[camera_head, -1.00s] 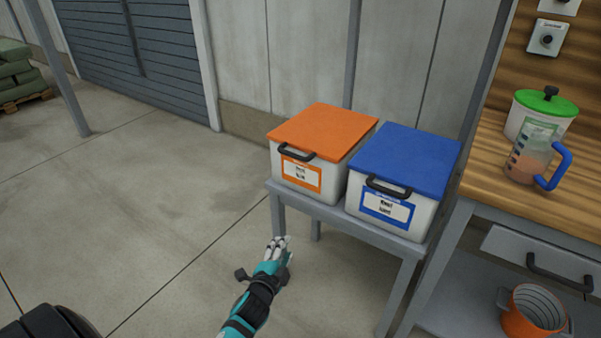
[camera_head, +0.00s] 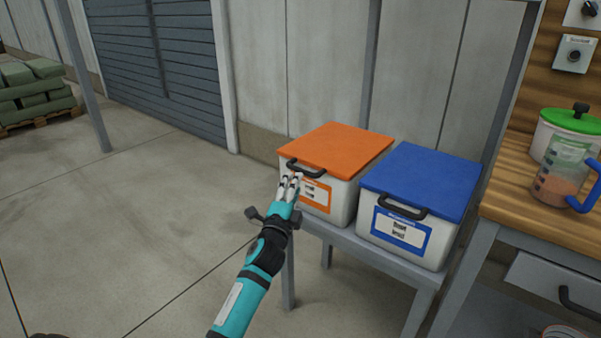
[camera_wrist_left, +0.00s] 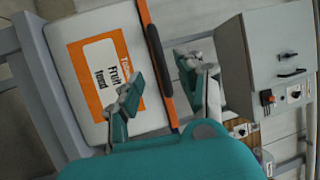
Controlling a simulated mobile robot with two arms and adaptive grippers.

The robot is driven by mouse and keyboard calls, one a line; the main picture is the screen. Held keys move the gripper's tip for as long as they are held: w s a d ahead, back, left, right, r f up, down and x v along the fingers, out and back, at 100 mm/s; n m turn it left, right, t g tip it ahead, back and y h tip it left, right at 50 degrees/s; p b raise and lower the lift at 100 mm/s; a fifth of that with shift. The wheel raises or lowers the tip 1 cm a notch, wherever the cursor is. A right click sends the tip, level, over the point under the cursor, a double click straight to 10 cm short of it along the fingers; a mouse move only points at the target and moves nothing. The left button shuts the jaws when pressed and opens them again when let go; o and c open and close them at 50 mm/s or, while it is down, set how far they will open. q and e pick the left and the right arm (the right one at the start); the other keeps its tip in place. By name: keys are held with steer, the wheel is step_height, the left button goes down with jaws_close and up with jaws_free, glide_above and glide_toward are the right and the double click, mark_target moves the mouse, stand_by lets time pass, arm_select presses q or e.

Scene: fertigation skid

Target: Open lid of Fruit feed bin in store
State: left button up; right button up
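The Fruit feed bin (camera_head: 343,201) is a white box with an orange lid (camera_head: 338,150) lying closed on it. A black handle (camera_head: 306,169) sits at the lid's front edge. In the left wrist view the bin's orange-bordered label (camera_wrist_left: 100,72) reads "Fruit feed". My left gripper (camera_head: 288,182) is just in front of the label, slightly below the handle. In the left wrist view its two fingers (camera_wrist_left: 160,80) are spread apart, either side of the handle (camera_wrist_left: 158,60) in the picture. I see no grasp. My right gripper is not in view.
A blue-lidded bin (camera_head: 412,207) stands close to the right on the same grey bench (camera_head: 385,258). A wooden worktop (camera_head: 520,203) with a jug (camera_head: 563,173) and a green-lidded pot (camera_head: 574,125) is further right.

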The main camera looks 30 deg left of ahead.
mark_target(300, 170)
arm_select(q)
steer(key=x, duration=0.6)
steer(key=shift+w+a+r+b, duration=0.1)
steer(key=shift+w+a+b, duration=0.05)
steer(key=shift+w+b, duration=0.25)
jaws_close()
